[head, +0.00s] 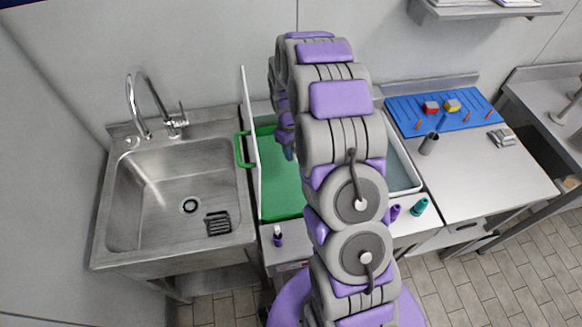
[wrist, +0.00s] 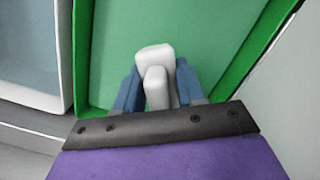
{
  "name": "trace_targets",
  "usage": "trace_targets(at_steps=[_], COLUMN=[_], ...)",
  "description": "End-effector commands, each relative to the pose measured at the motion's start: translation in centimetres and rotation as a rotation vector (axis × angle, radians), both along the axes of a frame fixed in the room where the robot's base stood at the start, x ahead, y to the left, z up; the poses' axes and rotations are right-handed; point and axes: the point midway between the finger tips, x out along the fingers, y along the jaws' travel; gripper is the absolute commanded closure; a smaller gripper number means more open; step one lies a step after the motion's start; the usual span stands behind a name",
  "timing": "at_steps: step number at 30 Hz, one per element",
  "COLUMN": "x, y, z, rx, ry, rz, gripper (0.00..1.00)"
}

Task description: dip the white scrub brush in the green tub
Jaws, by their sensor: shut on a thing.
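My gripper (wrist: 155,95) is shut on the white scrub brush (wrist: 155,58), seen end-on between its blue fingers in the wrist view. The brush is over the green tub (wrist: 215,12), whose floor fills the view behind it; I cannot tell how high above the floor it is. In the head view the green tub (head: 282,190) stands right of the sink. My arm covers its right part, and the brush is hidden there.
A white upright panel (head: 251,140) stands along the tub's left side. A pale bin (head: 404,175) stands to its right. A steel sink (head: 180,195) is at left. A blue board (head: 445,108) with small blocks lies back right. Small bottles (head: 278,236) stand in front.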

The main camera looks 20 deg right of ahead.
Motion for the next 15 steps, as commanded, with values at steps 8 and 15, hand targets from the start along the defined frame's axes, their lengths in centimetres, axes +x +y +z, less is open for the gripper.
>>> trace_targets(at_steps=[8,15], x=[0.1,0.0], y=[0.0,0.0], z=[1.4,3.5], rx=[0.0,0.0], ry=[-0.002,-0.001], rz=[0.0,0.0], gripper=[0.85,0.85])
